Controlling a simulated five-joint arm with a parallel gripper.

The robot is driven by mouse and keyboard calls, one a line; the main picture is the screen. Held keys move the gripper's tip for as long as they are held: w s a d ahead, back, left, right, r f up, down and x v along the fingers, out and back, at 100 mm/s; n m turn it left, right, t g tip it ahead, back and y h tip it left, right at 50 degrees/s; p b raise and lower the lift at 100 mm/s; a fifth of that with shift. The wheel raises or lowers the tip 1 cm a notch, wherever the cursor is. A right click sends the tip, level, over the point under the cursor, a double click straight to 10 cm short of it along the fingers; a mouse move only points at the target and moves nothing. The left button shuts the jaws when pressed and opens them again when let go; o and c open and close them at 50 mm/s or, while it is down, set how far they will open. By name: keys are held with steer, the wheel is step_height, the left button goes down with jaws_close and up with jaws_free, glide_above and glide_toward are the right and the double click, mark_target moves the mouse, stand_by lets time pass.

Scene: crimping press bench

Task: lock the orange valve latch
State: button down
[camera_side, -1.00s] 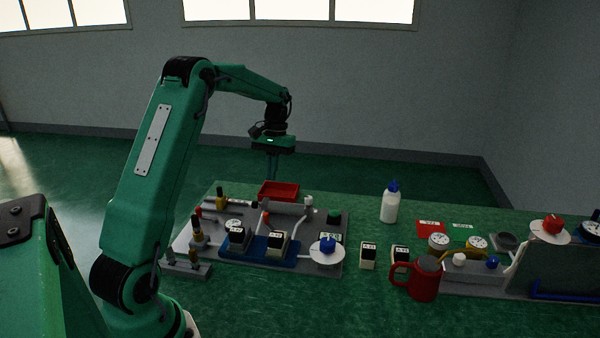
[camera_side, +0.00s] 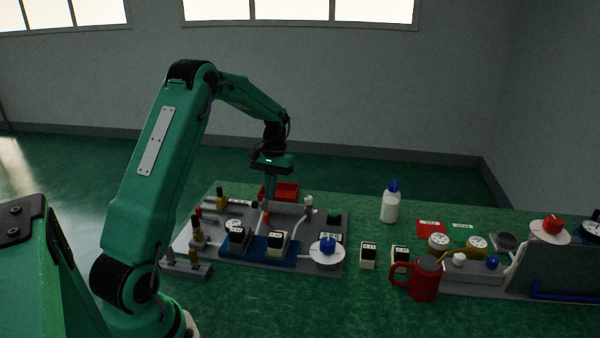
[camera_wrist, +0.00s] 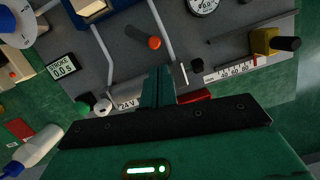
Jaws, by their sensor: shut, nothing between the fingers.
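The orange valve latch shows in the wrist view as a dark lever with an orange rounded tip (camera_wrist: 155,43), lying over the grey panel. In the side view its orange tip (camera_side: 266,214) shows small, near the middle of the panel. My gripper (camera_wrist: 159,69) is shut and empty, its fingers pointing at the panel just short of the orange tip. In the side view my gripper (camera_side: 270,198) hangs above the far part of the panel, behind the latch; whether it touches anything I cannot tell.
The grey panel (camera_side: 328,272) carries gauges, a blue knob on a white disc (camera_side: 327,246) and pale pipes. A red tray (camera_side: 287,191) stands behind the fingers. A white bottle (camera_side: 390,207) and red mug (camera_side: 424,282) stand to the right. A yellow block (camera_wrist: 264,41) stands on the panel.

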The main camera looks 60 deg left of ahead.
mark_target(265, 204)
steer(key=shift+x, duration=2.3)
steer(key=shift+s+a+n, duration=0.1)
steer(key=shift+s+n, duration=0.4)
steer(key=shift+n, duration=0.5)
steer(key=shift+s+n, duration=0.45)
steer(key=shift+n, duration=0.15)
steer(key=shift+s, duration=0.9)
steer(key=shift+s+d, duration=0.3)
steer(key=shift+s, duration=0.4)
steer(key=shift+w, duration=0.15)
steer(key=shift+w+d, duration=0.4)
steer(key=shift+w, duration=0.2)
steer(key=shift+r, duration=0.15)
steer(key=a+r, duration=0.3)
steer(key=r, duration=0.6)
steer(key=shift+w+r, duration=0.3)
steer(key=shift+w, duration=0.2)
